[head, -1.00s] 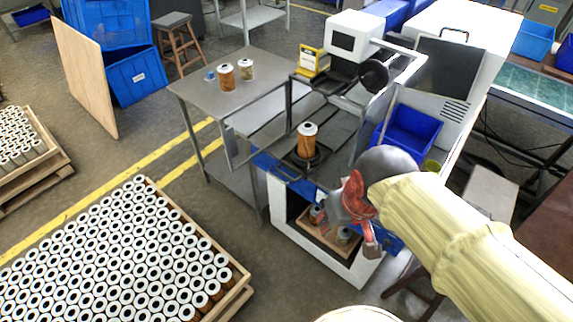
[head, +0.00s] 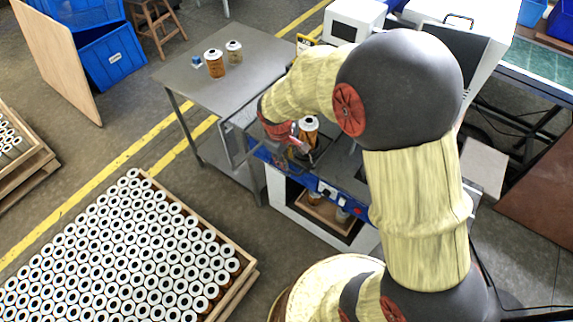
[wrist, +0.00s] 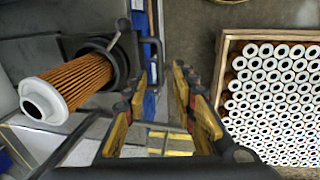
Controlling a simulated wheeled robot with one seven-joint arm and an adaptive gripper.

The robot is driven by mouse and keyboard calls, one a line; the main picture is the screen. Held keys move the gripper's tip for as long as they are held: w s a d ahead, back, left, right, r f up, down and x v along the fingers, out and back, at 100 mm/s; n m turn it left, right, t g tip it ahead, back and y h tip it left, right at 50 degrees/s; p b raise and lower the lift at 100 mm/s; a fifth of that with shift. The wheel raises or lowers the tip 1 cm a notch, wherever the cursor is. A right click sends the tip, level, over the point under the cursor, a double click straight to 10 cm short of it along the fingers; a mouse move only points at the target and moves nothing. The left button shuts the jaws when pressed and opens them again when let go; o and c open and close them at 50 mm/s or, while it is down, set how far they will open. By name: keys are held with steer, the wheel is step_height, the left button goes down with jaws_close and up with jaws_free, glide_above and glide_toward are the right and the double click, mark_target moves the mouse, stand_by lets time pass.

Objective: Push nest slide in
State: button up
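The nest slide (wrist: 118,64) is a dark fixture with a round cup. In the wrist view it is at the upper left, with a small pale lever beside the cup. An orange pleated filter cartridge (wrist: 75,82) with a white end cap stands in it; its cap also shows in the head view (head: 309,123). My gripper (wrist: 158,80) is open and empty, its fingers beside the nest near the machine's blue front edge (wrist: 150,100). In the head view my gripper (head: 294,142) is just left of the cartridge. My arm and gripper hide most of the nest there.
A steel side table (head: 232,85) holds two cartridges and a small blue item. A crate of white-topped cartridges (head: 240,292) stands on the floor at lower left. Below the machine's blue front is an open bay (head: 328,212) with cartridges. Floor between crate and machine is clear.

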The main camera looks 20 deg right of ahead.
steer(key=f, duration=0.2)
steer(key=f+b, duration=0.1)
steer(key=f, duration=0.1)
steer(key=d+f, duration=0.1)
steer(key=f, duration=0.1)
steer(key=shift+w+f, duration=0.35)
steer(key=shift+w, duration=0.05)
steer(key=shift+c, duration=0.8)
jaws_close()
